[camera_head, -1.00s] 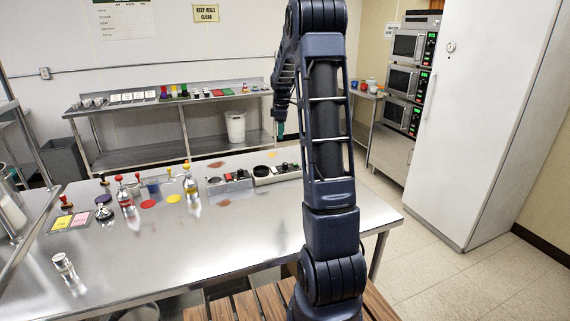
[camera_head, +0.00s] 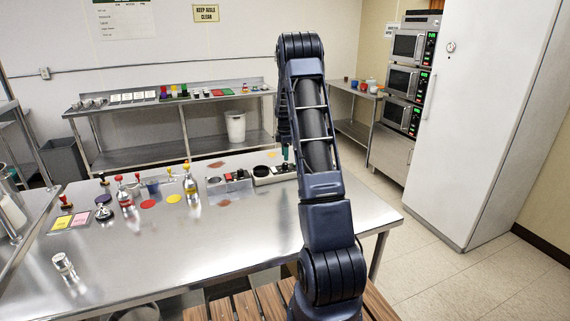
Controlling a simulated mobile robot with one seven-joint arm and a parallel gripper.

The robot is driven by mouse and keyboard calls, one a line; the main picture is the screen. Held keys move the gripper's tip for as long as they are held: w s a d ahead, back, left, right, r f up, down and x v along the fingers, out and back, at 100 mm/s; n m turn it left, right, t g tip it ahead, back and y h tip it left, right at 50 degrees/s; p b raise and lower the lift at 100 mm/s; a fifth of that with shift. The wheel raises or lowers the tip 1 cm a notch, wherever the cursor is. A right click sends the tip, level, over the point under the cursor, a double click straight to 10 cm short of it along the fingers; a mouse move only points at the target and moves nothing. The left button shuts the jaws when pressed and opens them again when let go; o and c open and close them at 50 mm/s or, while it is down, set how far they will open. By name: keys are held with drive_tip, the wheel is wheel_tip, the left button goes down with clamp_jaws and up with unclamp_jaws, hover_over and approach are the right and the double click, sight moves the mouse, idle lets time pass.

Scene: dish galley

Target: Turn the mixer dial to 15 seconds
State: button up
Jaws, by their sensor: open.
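Two low grey devices stand side by side at the right back of the steel table. The left device (camera_head: 240,185) has small dark and red parts on top. The right device (camera_head: 262,181) has a round black part on top and small dark parts at its right end. Either may be the mixer; its dial and any second marks are too small to make out. My gripper (camera_head: 285,153) is above the right end of the right device, mostly hidden behind my arm. Only a teal tip shows; it is open, and no contact with the device can be made out.
The steel table (camera_head: 215,240) has clear room in front. Red-topped and yellow-topped bottles (camera_head: 190,184) stand left of the devices, with coloured discs between. A back shelf (camera_head: 150,108) holds small items. Microwaves (camera_head: 408,81) and a white cabinet (camera_head: 480,110) stand at the right.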

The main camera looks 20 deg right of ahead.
sight(285, 163)
drive_tip(key=shift+s+f, duration=0.15)
drive_tip(key=shift+f, duration=2.4)
drive_tip(key=c, duration=1)
